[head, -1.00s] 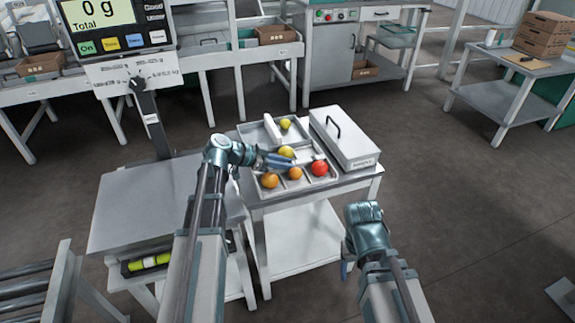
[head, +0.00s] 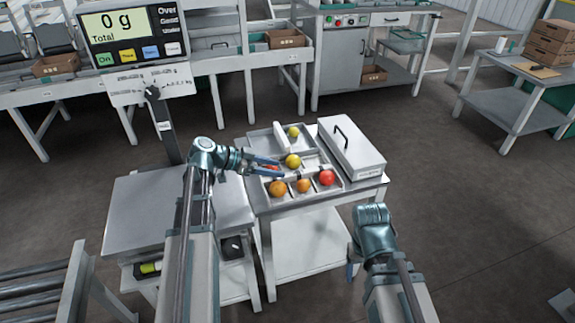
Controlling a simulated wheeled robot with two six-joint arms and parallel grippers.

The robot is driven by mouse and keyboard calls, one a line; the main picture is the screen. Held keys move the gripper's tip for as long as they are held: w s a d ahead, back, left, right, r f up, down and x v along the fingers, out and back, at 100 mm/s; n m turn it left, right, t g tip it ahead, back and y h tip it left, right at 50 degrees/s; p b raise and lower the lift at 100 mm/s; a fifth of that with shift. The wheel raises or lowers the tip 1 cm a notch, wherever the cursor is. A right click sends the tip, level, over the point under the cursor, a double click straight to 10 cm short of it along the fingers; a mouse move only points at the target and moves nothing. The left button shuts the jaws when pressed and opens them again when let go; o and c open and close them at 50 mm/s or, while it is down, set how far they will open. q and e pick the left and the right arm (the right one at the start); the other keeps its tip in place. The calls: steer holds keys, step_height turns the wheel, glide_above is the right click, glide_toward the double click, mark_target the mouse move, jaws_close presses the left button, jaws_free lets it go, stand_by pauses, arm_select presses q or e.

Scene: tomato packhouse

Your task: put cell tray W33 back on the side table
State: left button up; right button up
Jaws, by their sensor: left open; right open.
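A grey cell tray (head: 318,189) sits on the small white side table (head: 370,194) in the middle. It holds two orange tomatoes, a red one and a yellow one in its cells. Another red tomato is partly hidden by my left gripper. I cannot read a W33 label on it. My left gripper (head: 280,168) is open over the tray's left side, near the yellow tomato (head: 292,161); I cannot tell whether it touches anything. My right gripper (head: 352,270) hangs low beside the table's front right, apart from the tray; its fingers are mostly hidden.
A second grey tray (head: 258,137) with a yellow tomato lies behind. A lidded grey box (head: 352,146) with a black handle fills the table's right side. A scale showing 0 g (head: 130,35) stands left, by a bare grey platform (head: 150,205).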

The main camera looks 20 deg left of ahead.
arm_select(q)
steer(key=shift+p+v, duration=0.7)
steer(key=shift+v, duration=1.55)
steer(key=s+d+r+n+g+y+p, duration=0.2)
steer(key=s+d+r+g+y+p, duration=0.15)
steer(key=s+d+p, duration=0.4)
steer(key=s+d+r+n+g+y+p, duration=0.25)
steer(key=s+d+g+p, duration=0.2)
steer(key=d+p, duration=0.55)
steer(key=s+d+r+n+t+y+p, duration=0.1)
steer(key=s+d+r+n+y+p, duration=0.2)
steer(key=s+d+r+y+p, duration=0.1)
steer(key=shift+s+d+r+y, duration=0.3)
steer(key=shift+s+y, duration=0.5)
steer(key=shift+s, duration=0.3)
